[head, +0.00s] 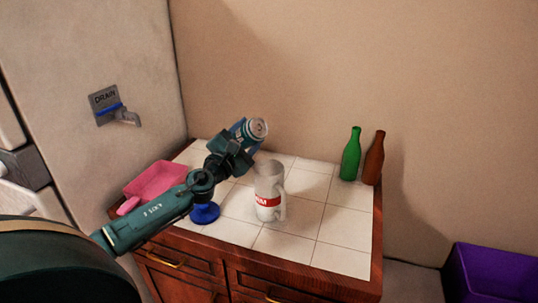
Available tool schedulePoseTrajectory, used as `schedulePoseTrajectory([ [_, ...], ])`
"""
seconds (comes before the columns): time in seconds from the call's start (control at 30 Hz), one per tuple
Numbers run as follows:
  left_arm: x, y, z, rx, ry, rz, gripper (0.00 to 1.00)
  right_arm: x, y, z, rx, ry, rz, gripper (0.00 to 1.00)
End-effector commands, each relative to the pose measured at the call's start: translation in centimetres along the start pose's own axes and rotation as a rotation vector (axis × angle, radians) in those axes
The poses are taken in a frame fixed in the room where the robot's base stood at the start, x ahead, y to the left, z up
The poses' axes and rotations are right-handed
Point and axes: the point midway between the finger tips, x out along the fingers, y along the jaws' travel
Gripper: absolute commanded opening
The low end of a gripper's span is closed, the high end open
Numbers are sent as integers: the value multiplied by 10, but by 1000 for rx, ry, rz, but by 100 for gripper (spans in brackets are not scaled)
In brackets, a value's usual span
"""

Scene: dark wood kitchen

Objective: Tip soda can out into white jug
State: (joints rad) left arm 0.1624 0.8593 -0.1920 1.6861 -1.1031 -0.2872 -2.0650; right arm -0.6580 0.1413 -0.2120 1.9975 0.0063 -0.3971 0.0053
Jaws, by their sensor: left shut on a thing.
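The soda can (257,128) is held in my left gripper (239,143), tilted, with its silver top facing right and toward me. The fingers are shut on it and hide part of its side. The white jug (267,180), with a red label and a handle on its right, stands upright on the white tiled counter top. The can is above the jug and slightly left of it, apart from it. No liquid is seen coming out of the can. My right gripper is not in view.
A pink tray (157,177) and a blue object (205,213) are on the left of the tiled counter (320,255), partly behind my arm. A green bottle (351,157) and a brown bottle (374,160) stand at the back right. A purple bin (492,275) is at lower right.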

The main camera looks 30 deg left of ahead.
Motion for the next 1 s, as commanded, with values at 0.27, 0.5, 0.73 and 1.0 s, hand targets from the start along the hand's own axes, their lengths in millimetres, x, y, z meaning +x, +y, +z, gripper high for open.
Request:
schedulePoseTrajectory([
  [0.27, 0, 1, -9, -333, 91, 2, 29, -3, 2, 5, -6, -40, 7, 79],
  [0.5, -1, -6, -37, -652, 175, 0, 29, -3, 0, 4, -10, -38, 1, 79],
  [0.73, -4, -19, -58, -788, 210, 0, 29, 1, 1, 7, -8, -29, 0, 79],
  [1.0, -6, -25, -67, -849, 226, -1, 29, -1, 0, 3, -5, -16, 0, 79],
])
